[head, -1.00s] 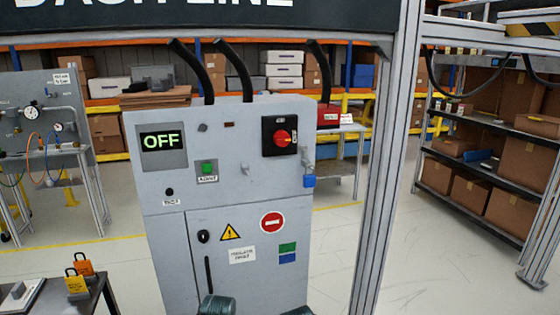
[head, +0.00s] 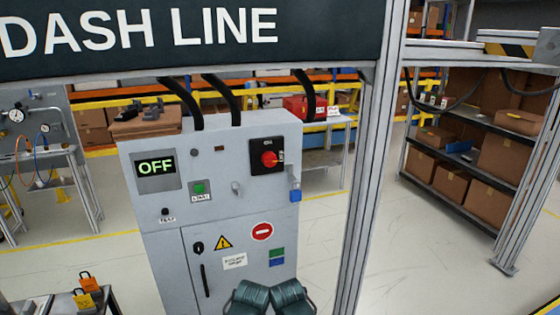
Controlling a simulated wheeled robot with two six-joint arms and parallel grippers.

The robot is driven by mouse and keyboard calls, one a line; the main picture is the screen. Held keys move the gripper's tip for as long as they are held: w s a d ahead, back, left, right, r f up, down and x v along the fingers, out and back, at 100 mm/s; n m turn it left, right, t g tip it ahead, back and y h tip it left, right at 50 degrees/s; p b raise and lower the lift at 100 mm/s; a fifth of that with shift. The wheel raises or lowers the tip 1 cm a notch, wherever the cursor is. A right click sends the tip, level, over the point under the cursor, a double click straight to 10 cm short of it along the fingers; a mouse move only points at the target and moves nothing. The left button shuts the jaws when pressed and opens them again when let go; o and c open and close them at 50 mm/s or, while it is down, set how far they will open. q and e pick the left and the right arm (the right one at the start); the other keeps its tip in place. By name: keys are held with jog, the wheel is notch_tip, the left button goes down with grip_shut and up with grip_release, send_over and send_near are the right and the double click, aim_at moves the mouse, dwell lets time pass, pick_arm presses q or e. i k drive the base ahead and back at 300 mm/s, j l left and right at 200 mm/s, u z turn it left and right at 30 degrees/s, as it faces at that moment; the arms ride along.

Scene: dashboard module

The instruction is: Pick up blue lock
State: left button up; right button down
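The blue lock (head: 295,195) hangs at the right edge of the grey control cabinet (head: 215,210), under a small grey fitting (head: 295,176). It is small in view, and I cannot tell how its shackle is fastened. Two dark teal parts of mine show at the bottom centre, in front of the cabinet's lower door. I cannot make out the fingers of either gripper, and nothing of mine touches the lock.
The cabinet has an OFF display (head: 156,168), a green button (head: 199,188) and a red rotary switch (head: 269,158). A grey frame post (head: 362,190) stands right of the lock. Orange and yellow padlocks (head: 88,298) are on a dark table at lower left. A shelf (head: 455,200) stands right.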

aim_at(296, 195)
jog(key=i+j, duration=0.1)
jog(key=j, duration=0.2)
jog(key=i+j, duration=0.15)
jog(key=j, duration=0.15)
jog(key=i+j, duration=0.1)
jog(key=j, duration=0.2)
jog(key=z, duration=1.7)
